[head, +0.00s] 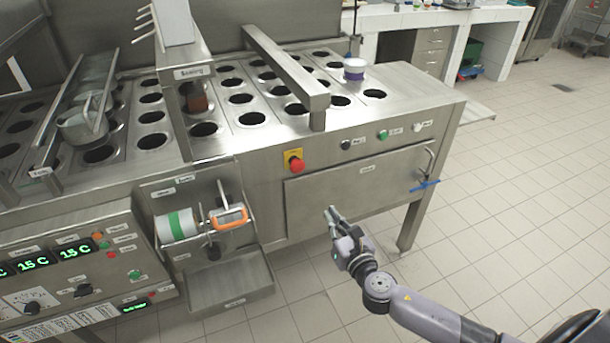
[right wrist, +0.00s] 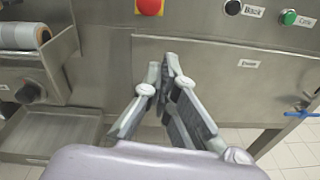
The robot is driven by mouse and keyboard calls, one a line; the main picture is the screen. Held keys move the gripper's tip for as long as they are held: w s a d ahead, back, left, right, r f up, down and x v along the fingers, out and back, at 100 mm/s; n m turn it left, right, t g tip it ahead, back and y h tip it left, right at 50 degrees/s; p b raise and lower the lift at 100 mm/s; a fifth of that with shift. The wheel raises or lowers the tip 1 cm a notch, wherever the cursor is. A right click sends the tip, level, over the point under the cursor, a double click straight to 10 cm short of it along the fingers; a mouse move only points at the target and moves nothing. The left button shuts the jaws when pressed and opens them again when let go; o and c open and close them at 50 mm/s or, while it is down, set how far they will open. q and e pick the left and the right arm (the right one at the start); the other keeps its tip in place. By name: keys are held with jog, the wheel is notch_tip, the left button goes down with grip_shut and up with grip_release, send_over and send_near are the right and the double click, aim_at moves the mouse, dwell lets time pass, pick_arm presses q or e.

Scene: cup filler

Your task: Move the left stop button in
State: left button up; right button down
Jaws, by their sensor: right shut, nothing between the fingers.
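A red stop button (head: 297,165) sits on a yellow plate on the front face of the steel machine, left of the black and green buttons. It also shows at the top edge of the right wrist view (right wrist: 149,6), partly cut off. My right gripper (head: 331,212) is shut and empty, in front of the machine's door panel, below and to the right of the red button and apart from it. In the right wrist view its fingertips (right wrist: 167,62) are together below the button. My left gripper is not in view.
A black button (head: 346,144) and a green button (head: 382,135) sit right of the red one. A door handle (head: 429,163) with a blue lever stands out at the right. A film roll holder (head: 228,216) juts out at the left. The floor at the right is clear.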

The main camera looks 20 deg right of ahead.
aim_at(301, 168)
jog(key=shift+n+t+y, duration=0.3)
jog(key=shift+n+t, duration=0.2)
jog(key=shift+n, duration=0.4)
jog(key=r, duration=0.2)
jog(key=a+r, duration=0.1)
jog(key=r, duration=0.1)
jog(key=shift+a, duration=0.15)
jog(key=shift+w, duration=0.15)
jog(key=w, duration=1.3)
jog(key=shift+w+f+p, duration=0.1)
jog(key=shift+w+p, duration=0.2)
jog(key=shift+w, duration=0.1)
jog(key=shift+w, duration=0.1)
